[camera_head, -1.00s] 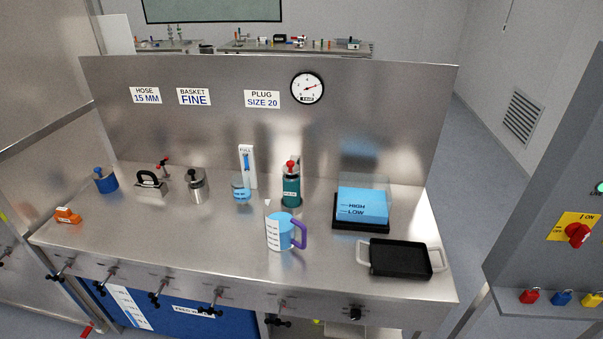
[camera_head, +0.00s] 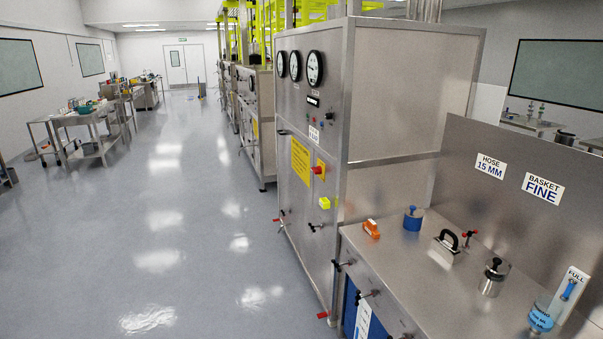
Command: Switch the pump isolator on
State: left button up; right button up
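A red rotary switch (camera_head: 319,170) on a yellow plate sits on the front of a tall steel cabinet (camera_head: 385,110), left of the workbench. It is small and seen at an angle, so its position and label are not readable. I cannot tell if it is the pump isolator. The other red switch on a yellow plate, seen earlier on the right cabinet, is out of view. Neither of my grippers is in view.
Valve handles stick out from the cabinet and bench fronts. Steel trolleys (camera_head: 90,148) stand far left. The grey floor (camera_head: 170,220) between is clear.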

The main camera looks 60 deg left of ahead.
aim_at(318, 171)
jog(key=j+u, duration=0.1)
jog(key=u, duration=1.85)
jog(key=i+j+z, duration=0.15)
jog(key=i, duration=0.3)
jog(key=i+j+z, duration=0.15)
jog(key=i, duration=0.3)
jog(key=i+j+z, duration=0.1)
jog(key=i+j, duration=0.15)
jog(key=i, duration=0.2)
jog(key=i+j+z, duration=0.15)
jog(key=i, duration=0.25)
jog(key=j, duration=0.1)
